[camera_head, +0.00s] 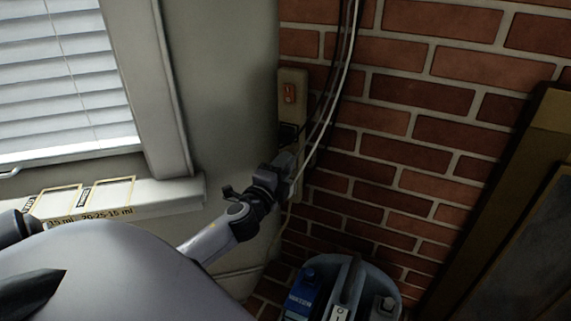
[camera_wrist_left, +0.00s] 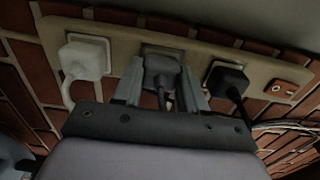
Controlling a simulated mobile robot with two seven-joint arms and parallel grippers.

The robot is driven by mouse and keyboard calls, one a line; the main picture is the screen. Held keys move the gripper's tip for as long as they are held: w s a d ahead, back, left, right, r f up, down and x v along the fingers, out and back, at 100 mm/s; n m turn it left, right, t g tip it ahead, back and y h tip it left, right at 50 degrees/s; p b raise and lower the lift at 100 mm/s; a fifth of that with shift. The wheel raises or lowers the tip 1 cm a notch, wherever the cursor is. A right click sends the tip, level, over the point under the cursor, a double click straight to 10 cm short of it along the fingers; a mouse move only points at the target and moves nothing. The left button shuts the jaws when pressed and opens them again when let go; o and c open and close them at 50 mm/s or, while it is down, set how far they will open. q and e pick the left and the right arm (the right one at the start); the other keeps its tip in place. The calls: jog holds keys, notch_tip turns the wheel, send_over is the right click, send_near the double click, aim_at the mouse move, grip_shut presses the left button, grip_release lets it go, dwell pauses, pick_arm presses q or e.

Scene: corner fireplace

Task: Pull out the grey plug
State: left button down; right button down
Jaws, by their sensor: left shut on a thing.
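A beige power strip (camera_head: 293,80) is fixed upright at the corner by the brick wall; it also shows in the left wrist view (camera_wrist_left: 120,38). The grey plug (camera_wrist_left: 161,72) is in its middle socket, with its cord hanging down toward me. My left gripper (camera_wrist_left: 160,88) is shut on the grey plug, one finger on each side. In the head view my left gripper (camera_head: 284,165) is at the lower part of the strip and largely hides the plug. A white plug (camera_wrist_left: 84,60) and a black plug (camera_wrist_left: 228,82) sit in the sockets on either side. My right gripper is not in view.
A red switch (camera_head: 290,93) is at the strip's upper end. Black and white cables (camera_head: 340,75) hang close beside it. A blue-grey device (camera_head: 375,280) stands below. A window sill (camera_head: 170,197) is at left and a wooden frame (camera_head: 500,200) at right.

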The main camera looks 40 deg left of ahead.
pick_arm(q)
jog(key=shift+v, duration=2.95)
jog(key=s+d+r+m+h, duration=0.2)
jog(key=d+r+h, duration=0.1)
jog(key=d, duration=0.7)
jog(key=s+d+r+m+h, duration=0.2)
jog(key=d+r+h, duration=0.1)
jog(key=d, duration=0.7)
notch_tip(320, 180, up, 14)
jog(key=p, duration=1.8)
jog(key=shift+t, duration=0.4)
